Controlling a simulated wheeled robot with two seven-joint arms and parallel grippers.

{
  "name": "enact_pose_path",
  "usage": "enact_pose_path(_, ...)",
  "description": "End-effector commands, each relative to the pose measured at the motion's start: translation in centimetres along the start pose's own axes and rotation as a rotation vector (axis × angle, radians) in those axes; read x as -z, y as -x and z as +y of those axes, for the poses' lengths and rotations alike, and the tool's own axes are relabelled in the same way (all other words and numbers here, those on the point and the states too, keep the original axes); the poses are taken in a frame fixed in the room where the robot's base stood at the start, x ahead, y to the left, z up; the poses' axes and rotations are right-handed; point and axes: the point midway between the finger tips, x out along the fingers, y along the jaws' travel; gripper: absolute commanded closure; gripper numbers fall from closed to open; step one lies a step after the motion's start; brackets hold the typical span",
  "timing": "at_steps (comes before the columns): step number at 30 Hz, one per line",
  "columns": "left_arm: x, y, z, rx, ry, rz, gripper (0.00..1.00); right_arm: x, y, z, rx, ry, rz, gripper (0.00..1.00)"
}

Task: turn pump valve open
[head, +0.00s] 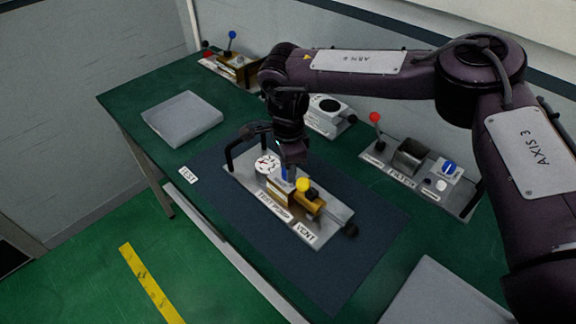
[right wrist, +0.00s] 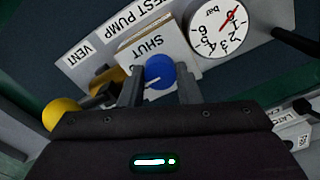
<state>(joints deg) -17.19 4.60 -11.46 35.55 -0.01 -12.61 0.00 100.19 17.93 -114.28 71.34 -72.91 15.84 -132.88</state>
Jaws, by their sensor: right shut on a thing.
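The test pump unit (head: 332,208) stands on a dark blue mat, with a round bar gauge (head: 267,164), a yellow ball knob (head: 302,184) and a brass body (head: 312,203). In the right wrist view its blue valve knob (right wrist: 160,70) sits beside a plate marked SHUT (right wrist: 147,47). My right gripper (head: 287,168) points down over the pump. In the right wrist view my right gripper (right wrist: 160,82) has one finger on each side of the blue knob and is shut on it. The gauge (right wrist: 216,30) needle points near the upper-right numbers. My left gripper does not show.
The black handle (head: 232,152) rises at the pump's left end. A filter unit (head: 412,160) with a red-ball lever stands to the right. A white unit (head: 328,115) and a brass unit (head: 230,66) stand behind. A grey block (head: 182,118) lies left.

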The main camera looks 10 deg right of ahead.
Motion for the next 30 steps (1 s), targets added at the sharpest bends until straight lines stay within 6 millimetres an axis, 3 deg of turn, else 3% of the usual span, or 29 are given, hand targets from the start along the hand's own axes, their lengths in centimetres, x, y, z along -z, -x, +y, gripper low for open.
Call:
enact_pose_path(4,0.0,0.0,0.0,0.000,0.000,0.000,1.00,0.0,0.1,-0.1,0.002,0.000,-0.001,0.93)
enact_pose_path(5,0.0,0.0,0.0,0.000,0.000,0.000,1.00,0.0,0.1,-0.1,0.002,0.000,-0.001,0.68)
enact_pose_path(9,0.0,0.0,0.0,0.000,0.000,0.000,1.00,0.0,0.1,-0.1,0.001,-0.001,-0.001,0.49)
enact_pose_path(20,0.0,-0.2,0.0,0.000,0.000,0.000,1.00,0.0,0.5,-0.1,0.002,-0.001,0.000,0.48)
enact_pose_path(30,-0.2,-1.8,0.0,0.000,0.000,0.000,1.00,0.0,5.8,-0.1,0.005,-0.001,0.000,0.48)
